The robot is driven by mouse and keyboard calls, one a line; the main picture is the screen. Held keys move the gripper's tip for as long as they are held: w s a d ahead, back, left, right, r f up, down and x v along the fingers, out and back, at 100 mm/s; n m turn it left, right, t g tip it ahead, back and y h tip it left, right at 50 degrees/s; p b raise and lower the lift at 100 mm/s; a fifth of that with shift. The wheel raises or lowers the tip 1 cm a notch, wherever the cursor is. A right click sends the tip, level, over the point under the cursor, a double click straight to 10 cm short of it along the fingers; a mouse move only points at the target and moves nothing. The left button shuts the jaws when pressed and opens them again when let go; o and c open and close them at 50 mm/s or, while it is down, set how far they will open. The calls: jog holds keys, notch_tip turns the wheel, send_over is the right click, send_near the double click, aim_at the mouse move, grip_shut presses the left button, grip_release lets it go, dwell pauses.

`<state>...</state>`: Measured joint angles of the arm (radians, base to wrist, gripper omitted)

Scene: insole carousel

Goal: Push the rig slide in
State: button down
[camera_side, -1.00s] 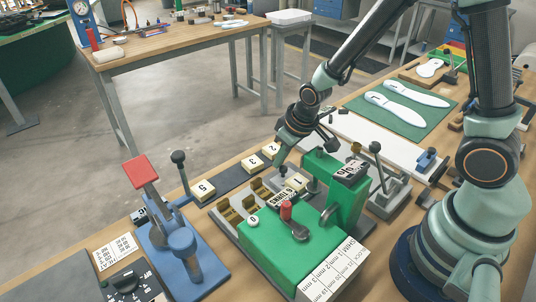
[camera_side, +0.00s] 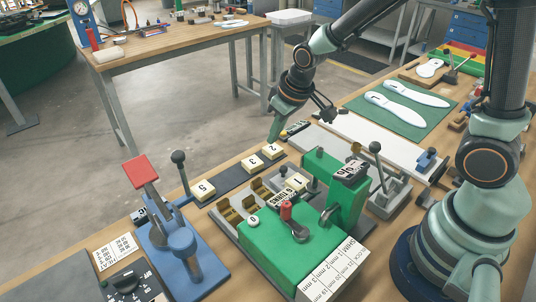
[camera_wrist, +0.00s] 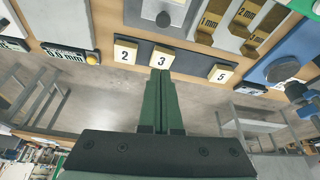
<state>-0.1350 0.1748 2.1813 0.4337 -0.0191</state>
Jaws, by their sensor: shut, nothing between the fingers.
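The green rig (camera_side: 275,245) stands at the front middle of the bench in the side view, with a red knob (camera_side: 286,211) on top. A cream tile marked 1 (camera_side: 297,182) sits at its far side. I cannot tell for certain which part is the slide. A green upright block (camera_side: 345,205) with a numbered display stands just right of it. My gripper (camera_side: 273,138) is shut and empty, beyond the rig near the tile marked 2 (camera_side: 272,150). In the wrist view my closed fingers (camera_wrist: 160,78) point at the tile marked 3 (camera_wrist: 162,57).
Brass slots (camera_side: 229,213) line the rig's left side. A tile marked 5 (camera_side: 203,187) lies on the dark strip. A blue press with a red pad (camera_side: 141,171) stands at left. A lever with a dark ball (camera_side: 376,147) rises at right. White insoles (camera_side: 408,100) lie on a green mat.

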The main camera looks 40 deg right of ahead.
jog(key=w+a+r+g+h, duration=0.1)
jog(key=w+r+g, duration=0.2)
jog(key=w+g, duration=0.4)
jog(key=shift+w+r, duration=0.15)
jog(key=shift+r, duration=0.05)
dwell(0.5)
jog(key=shift+f+g, duration=0.1)
jog(key=shift+g, duration=0.2)
send_near(279, 174)
jog(key=w+f, duration=0.2)
jog(key=f, duration=0.1)
jog(key=shift+w+a+f, duration=0.15)
jog(key=shift+w+a, duration=0.1)
jog(key=shift+w, duration=0.1)
jog(key=shift+s+d+f, duration=0.15)
jog(key=shift+s+f, duration=0.05)
jog(key=shift+s, duration=0.75)
jog(key=shift+s+d+f, duration=0.15)
jog(key=shift+s+f, duration=0.05)
jog(key=shift+s, duration=0.8)
jog(key=shift+s, duration=0.1)
